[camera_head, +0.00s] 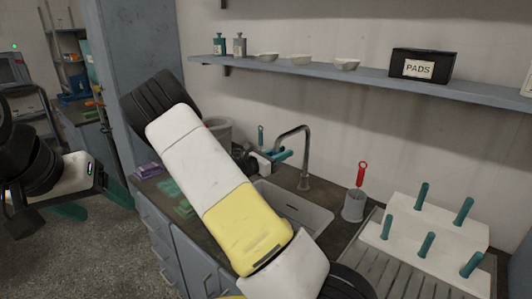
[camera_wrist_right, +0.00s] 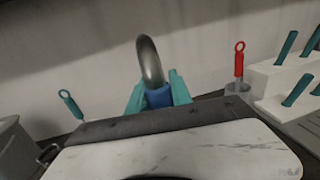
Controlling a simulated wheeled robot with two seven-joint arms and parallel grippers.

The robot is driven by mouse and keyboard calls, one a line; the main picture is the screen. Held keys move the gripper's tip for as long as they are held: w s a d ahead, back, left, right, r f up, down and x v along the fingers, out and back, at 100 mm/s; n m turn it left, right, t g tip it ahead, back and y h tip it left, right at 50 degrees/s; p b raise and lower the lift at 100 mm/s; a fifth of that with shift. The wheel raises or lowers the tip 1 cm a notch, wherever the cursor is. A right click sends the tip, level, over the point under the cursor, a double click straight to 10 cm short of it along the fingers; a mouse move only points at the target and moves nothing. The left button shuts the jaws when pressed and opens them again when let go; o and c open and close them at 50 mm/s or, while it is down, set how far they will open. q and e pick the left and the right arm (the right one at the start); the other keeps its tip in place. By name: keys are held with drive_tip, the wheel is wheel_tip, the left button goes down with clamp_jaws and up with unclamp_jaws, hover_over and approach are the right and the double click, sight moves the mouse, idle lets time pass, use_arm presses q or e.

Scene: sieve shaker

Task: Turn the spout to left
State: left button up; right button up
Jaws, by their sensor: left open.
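The grey curved spout (camera_head: 303,150) rises from the counter behind the sink and arches over, its end toward the left in the head view. In the right wrist view the spout (camera_wrist_right: 149,60) comes down to a blue tip (camera_wrist_right: 158,97). My right gripper (camera_head: 279,155) is at the spout's end. In the wrist view its teal fingers (camera_wrist_right: 158,92) lie close against both sides of the blue tip. The right forearm hides part of the sink. My left gripper (camera_head: 92,203) is open and empty, over the floor at the far left.
The sink (camera_head: 300,212) lies below the spout. A red-handled tool stands in a grey cup (camera_head: 354,206) on its right, beside a white rack (camera_head: 435,230) with teal pegs. A wall shelf (camera_head: 340,72) runs above. A grey pot (camera_head: 218,130) stands left.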

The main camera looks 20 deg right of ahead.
clamp_jaws()
idle(1.1)
